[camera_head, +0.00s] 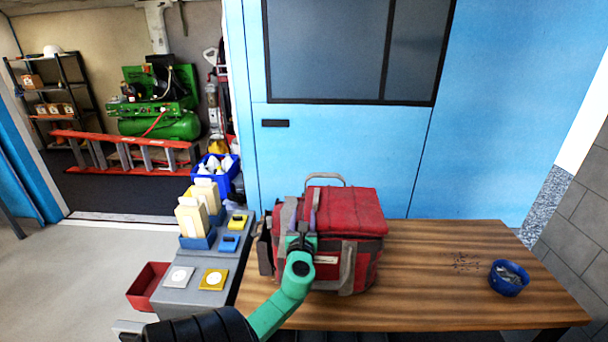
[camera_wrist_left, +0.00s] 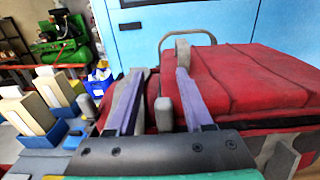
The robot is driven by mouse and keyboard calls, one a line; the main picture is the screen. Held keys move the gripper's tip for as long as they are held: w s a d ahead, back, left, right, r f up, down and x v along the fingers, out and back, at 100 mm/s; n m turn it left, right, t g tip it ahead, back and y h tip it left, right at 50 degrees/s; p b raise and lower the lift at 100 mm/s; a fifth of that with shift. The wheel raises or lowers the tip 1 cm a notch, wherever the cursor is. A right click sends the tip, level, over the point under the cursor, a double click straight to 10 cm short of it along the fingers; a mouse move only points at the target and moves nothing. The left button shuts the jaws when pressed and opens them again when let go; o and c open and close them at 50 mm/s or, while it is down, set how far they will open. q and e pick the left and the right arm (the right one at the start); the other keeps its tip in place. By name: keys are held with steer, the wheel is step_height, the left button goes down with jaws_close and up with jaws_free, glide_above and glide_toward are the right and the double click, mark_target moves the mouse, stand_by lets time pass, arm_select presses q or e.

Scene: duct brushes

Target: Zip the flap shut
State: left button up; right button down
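A red and grey bag (camera_head: 350,255) stands on the wooden table, with a handle (camera_head: 326,178) rising behind it. Its red top flap (camera_head: 352,208) lies over the top and also fills the right of the left wrist view (camera_wrist_left: 250,85). My left gripper (camera_head: 302,220) is over the bag's left part; its purple fingers (camera_wrist_left: 158,85) stand apart in the left wrist view. A small grey tab (camera_wrist_left: 163,113) shows between them, apparently ungripped; I cannot tell if it is a zip pull. The zip line is not clear. My right gripper is not in view.
A grey stand (camera_head: 195,295) with yellow, blue and white pads and card holders is left of the table. A blue bowl (camera_head: 508,278) is at the table's right. The wooden table (camera_head: 430,285) is clear between bag and bowl. A blue wall (camera_head: 340,140) stands behind.

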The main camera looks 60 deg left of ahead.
arm_select(q)
steer(key=shift+d, duration=0.1)
steer(key=b+v, duration=0.2)
steer(key=v, duration=1.2)
steer(key=shift+s, duration=0.2)
steer(key=shift+d, duration=0.1)
